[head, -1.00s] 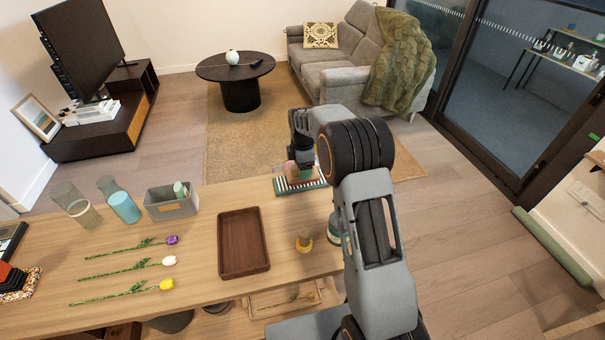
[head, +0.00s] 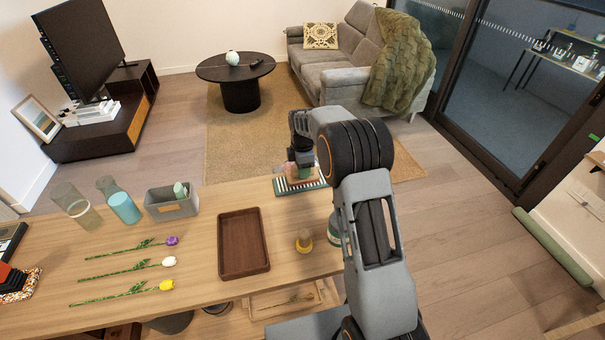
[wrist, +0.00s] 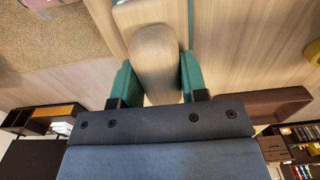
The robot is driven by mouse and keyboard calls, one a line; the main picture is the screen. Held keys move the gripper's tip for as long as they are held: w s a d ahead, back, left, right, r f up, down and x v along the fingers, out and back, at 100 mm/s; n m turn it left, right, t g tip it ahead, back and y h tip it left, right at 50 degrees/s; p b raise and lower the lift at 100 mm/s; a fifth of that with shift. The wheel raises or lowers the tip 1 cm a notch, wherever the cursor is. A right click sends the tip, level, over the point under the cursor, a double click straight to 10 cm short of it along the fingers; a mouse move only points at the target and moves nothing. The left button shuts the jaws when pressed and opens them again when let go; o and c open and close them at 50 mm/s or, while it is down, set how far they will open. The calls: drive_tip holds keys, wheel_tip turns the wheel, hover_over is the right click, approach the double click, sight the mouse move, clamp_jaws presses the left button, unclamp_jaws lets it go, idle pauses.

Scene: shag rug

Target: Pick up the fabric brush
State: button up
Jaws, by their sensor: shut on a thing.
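The fabric brush (wrist: 155,52) shows in the wrist view as a rounded wooden body between the two green fingers of my gripper (wrist: 158,80). The fingers press on it from both sides. In the head view my gripper (head: 301,166) points down at the far right end of the table, over a striped mat or tray (head: 283,188). The brush is small there and partly hidden by the gripper. I cannot tell whether it touches the surface below.
A brown tray (head: 243,268) lies on the wooden table (head: 205,240). A grey bin (head: 160,211), a blue cup (head: 124,207) and several flowers (head: 140,266) are on the left.

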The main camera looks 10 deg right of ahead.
drive_tip(key=shift+r, duration=0.1)
drive_tip(key=shift+r, duration=0.6)
drive_tip(key=s+r, duration=0.1)
drive_tip(key=r, duration=0.1)
drive_tip(key=s+a+r, duration=0.1)
drive_tip(key=r, duration=0.2)
drive_tip(key=s+a+r, duration=0.1)
drive_tip(key=s+r, duration=0.1)
drive_tip(key=shift+a+r, duration=0.15)
drive_tip(key=shift+a, duration=0.05)
drive_tip(key=s+a+r, duration=0.1)
drive_tip(key=s, duration=0.1)
drive_tip(key=s+a+r+b, duration=0.1)
drive_tip(key=s+a+r, duration=0.1)
drive_tip(key=s, duration=0.1)
drive_tip(key=s+a+r, duration=0.1)
drive_tip(key=s, duration=0.2)
drive_tip(key=shift+a+r, duration=0.2)
drive_tip(key=shift+a, duration=0.2)
drive_tip(key=o, duration=0.5)
drive_tip(key=shift+c, duration=0.2)
drive_tip(key=c, duration=0.3)
drive_tip(key=shift+c, duration=0.2)
